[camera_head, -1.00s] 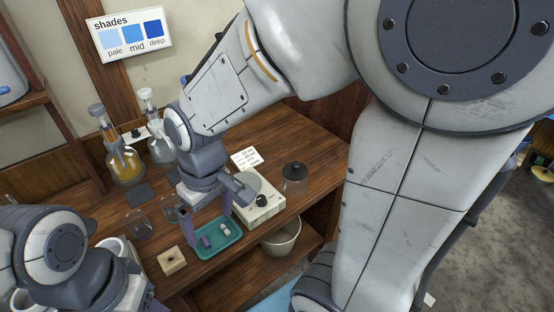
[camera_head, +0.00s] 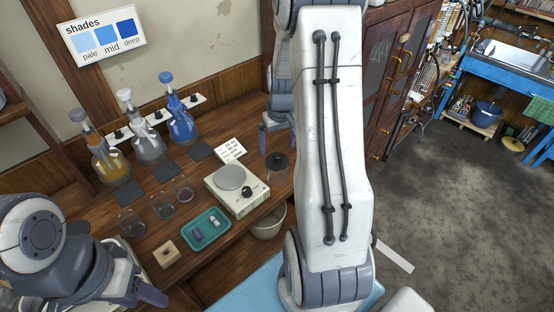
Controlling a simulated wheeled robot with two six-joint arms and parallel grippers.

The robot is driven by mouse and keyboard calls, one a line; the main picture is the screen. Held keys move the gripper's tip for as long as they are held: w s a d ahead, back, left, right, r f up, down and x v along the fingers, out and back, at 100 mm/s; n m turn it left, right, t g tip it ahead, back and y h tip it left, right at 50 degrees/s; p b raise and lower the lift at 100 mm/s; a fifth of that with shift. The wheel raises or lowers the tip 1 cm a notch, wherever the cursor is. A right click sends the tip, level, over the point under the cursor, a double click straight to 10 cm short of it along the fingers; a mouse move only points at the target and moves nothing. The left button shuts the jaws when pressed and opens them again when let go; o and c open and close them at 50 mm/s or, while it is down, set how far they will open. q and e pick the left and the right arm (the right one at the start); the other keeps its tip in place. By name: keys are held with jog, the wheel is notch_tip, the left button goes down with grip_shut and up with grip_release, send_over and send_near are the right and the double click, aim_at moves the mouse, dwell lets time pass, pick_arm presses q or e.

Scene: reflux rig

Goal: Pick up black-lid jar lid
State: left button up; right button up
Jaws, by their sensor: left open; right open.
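The clear jar (camera_head: 277,176) with a black lid (camera_head: 277,160) stands upright near the right end of the wooden bench, with the lid on it. My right gripper (camera_head: 265,139) is open, with purple fingers pointing down just behind and above the jar, apart from the lid in the picture. Part of it is hidden behind my own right arm. My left gripper (camera_head: 150,293) is open at the lower left, in front of the bench and far from the jar.
A white scale (camera_head: 236,200) stands left of the jar. A teal tray (camera_head: 206,244) with small items, a wooden block (camera_head: 166,254) and several small beakers are further left. Flasks with orange (camera_head: 112,166), clear and blue (camera_head: 182,126) liquid line the back. A bin (camera_head: 268,226) sits below the bench edge.

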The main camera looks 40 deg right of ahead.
aim_at(277, 154)
notch_tip(277, 154, down, 5)
jog(key=shift+w+r+p, duration=0.1)
jog(key=shift+w+p, duration=0.05)
jog(key=shift+p, duration=0.65)
jog(key=shift+d+f, duration=0.1)
jog(key=shift+f, duration=0.25)
jog(key=c, duration=1)
jog(key=shift+w+r, duration=0.1)
